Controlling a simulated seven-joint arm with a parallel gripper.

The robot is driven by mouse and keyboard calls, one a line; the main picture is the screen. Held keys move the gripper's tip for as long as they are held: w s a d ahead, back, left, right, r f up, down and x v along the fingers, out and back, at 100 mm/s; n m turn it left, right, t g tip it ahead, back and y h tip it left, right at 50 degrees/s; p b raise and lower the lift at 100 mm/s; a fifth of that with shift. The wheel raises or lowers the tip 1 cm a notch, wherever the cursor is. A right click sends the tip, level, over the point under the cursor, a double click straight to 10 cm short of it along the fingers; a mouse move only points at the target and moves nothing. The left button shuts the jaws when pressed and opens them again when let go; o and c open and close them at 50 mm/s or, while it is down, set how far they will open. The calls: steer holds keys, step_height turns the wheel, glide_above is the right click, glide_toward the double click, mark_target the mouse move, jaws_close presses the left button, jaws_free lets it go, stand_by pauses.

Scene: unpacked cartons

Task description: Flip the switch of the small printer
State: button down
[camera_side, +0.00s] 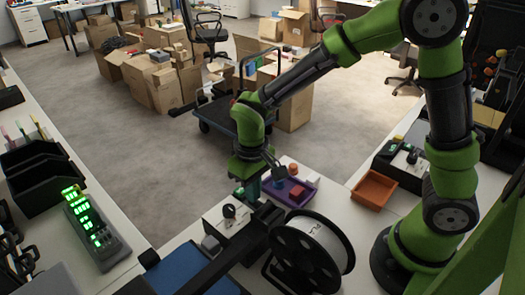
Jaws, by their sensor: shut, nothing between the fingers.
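The small printer seems to be the machine at the bottom centre, with a blue bed (188,272), a dark beam and a white spool (312,244) beside it. A white box (222,224) with a round black knob (229,211) stands at its back; I cannot tell whether this is part of the printer. No switch can be made out clearly. My gripper (252,199) points down just right of the black knob, above the table. It is shut and holds nothing. Its fingertips are small and partly lost against the dark parts behind and below.
A purple tray (311,180) with small blocks lies right of my gripper. An orange tray (374,188) and a device with a black knob (413,155) stand farther right. A green-lit panel (95,234) and black bins (38,168) line the left table. Cartons and a cart fill the floor behind.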

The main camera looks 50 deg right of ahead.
steer(key=shift+f, duration=0.4)
steer(key=shift+r, duration=3.55)
steer(key=shift+s+f, duration=0.2)
steer(key=shift+s, duration=0.3)
steer(key=s+d+r+m+t+y, duration=0.2)
steer(key=s+d+r+m+t, duration=0.2)
steer(key=s+d+r+t, duration=0.3)
steer(key=s+d+r, duration=0.2)
steer(key=s+r, duration=0.1)
steer(key=r, duration=0.1)
steer(key=shift+f, duration=0.1)
